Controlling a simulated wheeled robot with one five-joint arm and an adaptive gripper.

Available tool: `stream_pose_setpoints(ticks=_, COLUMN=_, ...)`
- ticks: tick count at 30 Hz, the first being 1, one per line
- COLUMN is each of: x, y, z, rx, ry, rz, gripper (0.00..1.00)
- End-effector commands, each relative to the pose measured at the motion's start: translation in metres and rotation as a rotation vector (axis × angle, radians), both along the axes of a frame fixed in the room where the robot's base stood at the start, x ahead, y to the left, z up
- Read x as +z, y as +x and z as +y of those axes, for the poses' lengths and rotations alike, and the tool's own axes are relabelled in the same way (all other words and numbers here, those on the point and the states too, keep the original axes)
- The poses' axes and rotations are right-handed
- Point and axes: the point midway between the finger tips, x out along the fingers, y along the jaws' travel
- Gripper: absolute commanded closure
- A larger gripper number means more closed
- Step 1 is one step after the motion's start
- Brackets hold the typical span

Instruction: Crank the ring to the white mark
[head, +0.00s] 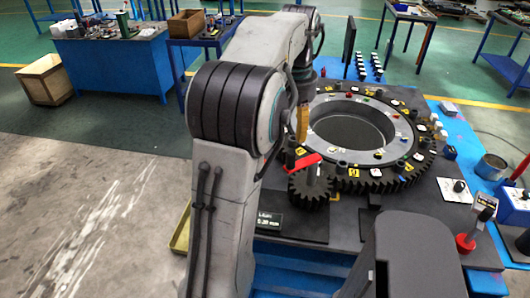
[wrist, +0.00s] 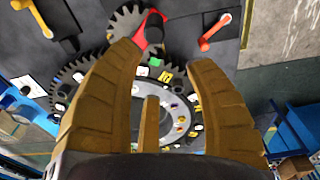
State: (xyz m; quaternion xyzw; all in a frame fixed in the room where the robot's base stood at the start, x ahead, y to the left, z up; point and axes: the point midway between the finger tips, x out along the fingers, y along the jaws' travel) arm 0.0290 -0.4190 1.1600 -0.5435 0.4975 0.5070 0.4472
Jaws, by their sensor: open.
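The large dark toothed ring (head: 393,180) lies flat around a grey hub, with white, yellow, red, green and blue marks on its top; several are white. It also shows in the wrist view (wrist: 72,72). A small dark gear (head: 311,188) meshes at its near left edge. A red crank arm (head: 305,162) lies across this gear; in the wrist view the red crank (wrist: 153,22) has a dark knob. My gripper (wrist: 165,58) is open and empty, its tan fingers above the ring, apart from the crank knob. In the head view my arm partly hides the gripper.
An orange handle (wrist: 215,32) shows in the wrist view.

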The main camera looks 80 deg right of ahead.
Motion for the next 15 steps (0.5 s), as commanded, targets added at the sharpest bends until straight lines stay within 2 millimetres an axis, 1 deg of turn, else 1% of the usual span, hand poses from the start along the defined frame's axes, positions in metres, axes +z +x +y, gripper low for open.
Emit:
stream_pose_setpoints(ticks=4, x=-0.001, y=0.001, z=0.012, rx=0.027, ry=0.050, rz=-0.002, gripper=0.51)
stream_pose_setpoints(ticks=9, x=-0.004, y=0.002, z=0.021, rx=0.060, ry=0.089, rz=-0.004, gripper=0.51)
stream_pose_setpoints(ticks=11, x=-0.008, y=0.002, z=0.021, rx=0.069, ry=0.091, rz=-0.004, gripper=0.51)
stream_pose_setpoints(ticks=15, x=-0.023, y=0.002, z=0.021, rx=0.076, ry=0.091, rz=-0.004, gripper=0.51)
